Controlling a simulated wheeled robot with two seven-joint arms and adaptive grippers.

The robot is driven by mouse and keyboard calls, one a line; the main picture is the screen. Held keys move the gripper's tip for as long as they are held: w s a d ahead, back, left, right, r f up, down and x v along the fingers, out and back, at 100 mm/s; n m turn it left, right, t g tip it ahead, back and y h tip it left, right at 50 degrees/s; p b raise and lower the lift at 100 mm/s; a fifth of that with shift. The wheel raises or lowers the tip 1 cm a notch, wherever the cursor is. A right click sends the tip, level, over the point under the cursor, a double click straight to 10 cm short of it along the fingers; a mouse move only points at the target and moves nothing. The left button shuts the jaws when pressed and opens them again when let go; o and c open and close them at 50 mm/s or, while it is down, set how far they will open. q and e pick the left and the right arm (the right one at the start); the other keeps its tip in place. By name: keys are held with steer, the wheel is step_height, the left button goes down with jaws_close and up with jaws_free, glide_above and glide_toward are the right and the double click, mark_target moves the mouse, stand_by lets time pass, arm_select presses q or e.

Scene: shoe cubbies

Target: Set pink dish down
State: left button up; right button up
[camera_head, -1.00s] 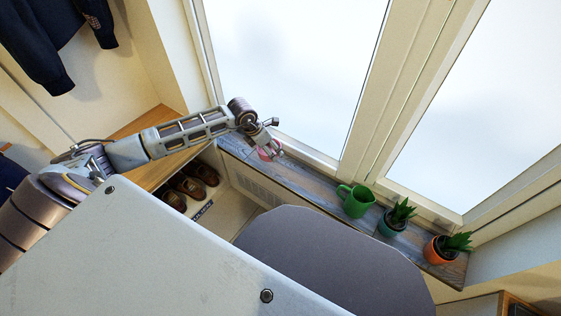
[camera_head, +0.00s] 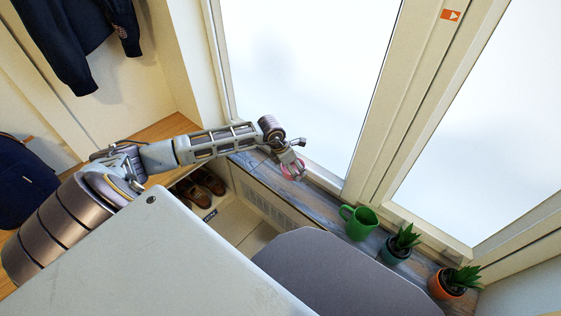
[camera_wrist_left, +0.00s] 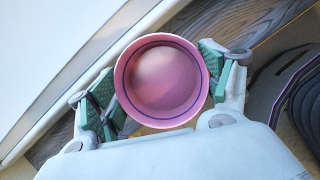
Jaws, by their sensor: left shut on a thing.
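The pink dish (camera_wrist_left: 163,80) is round, with a dark blue ring inside, and shows large in the left wrist view. My left gripper (camera_wrist_left: 165,88) is shut on it, with green finger pads at its left and right sides. In the head view the dish (camera_head: 291,173) is small and partly hidden by the left gripper (camera_head: 292,168), over the far left part of the wooden window sill (camera_head: 322,203). I cannot tell whether the dish touches the sill. My right gripper is not in view.
A green mug (camera_head: 360,222) stands on the sill, right of the dish. Two potted plants, one in a teal pot (camera_head: 394,252) and one in an orange pot (camera_head: 445,287), stand further right. Window frames (camera_head: 385,110) rise behind. Brown shoes (camera_head: 200,188) lie in a cubby below left.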

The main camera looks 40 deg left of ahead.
arm_select(q)
steer(key=shift+f+b, duration=0.75)
steer(key=shift+f, duration=1.45)
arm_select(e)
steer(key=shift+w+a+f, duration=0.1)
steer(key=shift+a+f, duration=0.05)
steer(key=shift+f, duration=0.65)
arm_select(q)
steer(key=shift+f, duration=0.1)
steer(key=shift+f+b, duration=1.05)
steer(key=shift+f, duration=1.35)
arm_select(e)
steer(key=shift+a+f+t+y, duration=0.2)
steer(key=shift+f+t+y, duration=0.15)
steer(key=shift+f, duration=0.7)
arm_select(q)
steer(key=shift+f, duration=0.1)
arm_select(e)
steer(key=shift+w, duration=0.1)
arm_select(q)
steer(key=o, duration=1.1)
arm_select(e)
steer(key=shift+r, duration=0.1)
